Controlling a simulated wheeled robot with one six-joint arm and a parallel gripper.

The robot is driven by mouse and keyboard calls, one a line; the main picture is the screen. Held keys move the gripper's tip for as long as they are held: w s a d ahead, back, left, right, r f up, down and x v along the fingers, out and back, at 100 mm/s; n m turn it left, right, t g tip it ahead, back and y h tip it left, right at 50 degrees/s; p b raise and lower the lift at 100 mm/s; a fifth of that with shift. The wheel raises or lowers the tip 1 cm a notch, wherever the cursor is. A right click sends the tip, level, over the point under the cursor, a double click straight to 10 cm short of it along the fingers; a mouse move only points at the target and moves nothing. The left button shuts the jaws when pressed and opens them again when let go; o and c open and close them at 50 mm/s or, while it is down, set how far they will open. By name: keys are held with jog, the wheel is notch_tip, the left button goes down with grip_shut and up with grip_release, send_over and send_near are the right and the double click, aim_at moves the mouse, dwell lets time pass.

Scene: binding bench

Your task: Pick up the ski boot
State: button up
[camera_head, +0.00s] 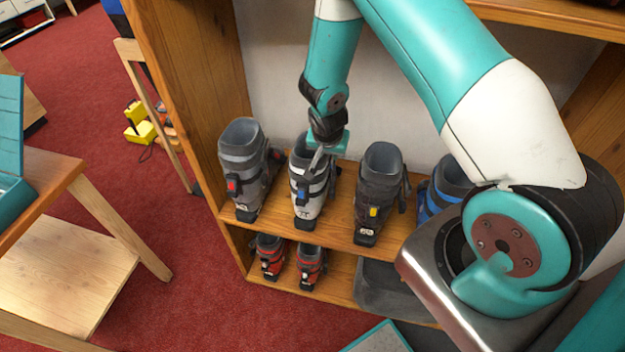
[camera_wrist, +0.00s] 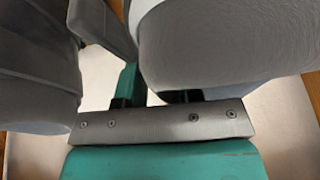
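Several ski boots stand upright on a wooden shelf. My gripper (camera_head: 319,160) points down at the top of the white and grey boot (camera_head: 308,201) with blue buckles, second from the left, and covers part of its cuff. In the wrist view, a smooth grey boot part (camera_wrist: 225,45) hides much of the fingers (camera_wrist: 160,88); I cannot tell whether they are apart or closed on the cuff. A grey boot with a red buckle (camera_head: 243,170) stands to the left. A dark boot with a yellow buckle (camera_head: 379,190) stands to the right.
A blue and grey boot (camera_head: 447,185) stands farther right, partly behind my arm. Two small red boots (camera_head: 269,256) (camera_head: 310,264) and a grey bin (camera_head: 385,287) are on the lower shelf. The shelf's side panel (camera_head: 190,75) and upper board (camera_head: 545,14) frame the space.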

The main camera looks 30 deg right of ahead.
grip_shut()
jog(key=shift+w+r, duration=0.1)
jog(key=shift+w, duration=0.05)
dwell(1.0)
